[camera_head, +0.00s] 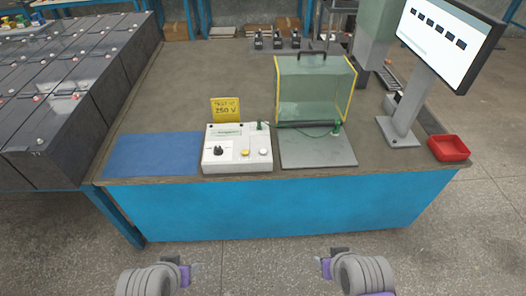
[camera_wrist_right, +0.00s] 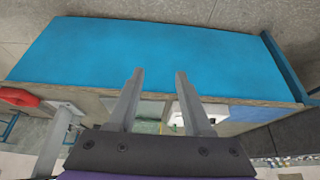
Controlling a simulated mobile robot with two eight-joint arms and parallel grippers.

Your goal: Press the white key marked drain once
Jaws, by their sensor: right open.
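A white control box (camera_head: 210,166) stands near the bench's front edge. On its top are a black knob (camera_head: 217,150), a yellow key (camera_head: 245,153) and, to its right, a white key (camera_head: 264,152). The marking by the white key is too small to read. My left gripper (camera_head: 196,270) is in front of the bench, low in the head view; its jaw opening is unclear. My right gripper (camera_head: 318,265) is also in front of the bench, apart from the box. Its two fingers stand apart and empty in the right wrist view (camera_wrist_right: 158,82).
A yellow sign (camera_head: 225,109) stands behind the box. A blue mat (camera_head: 152,154) lies left of it. A monitor (camera_head: 440,38) and red tray (camera_head: 449,148) are farther right.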

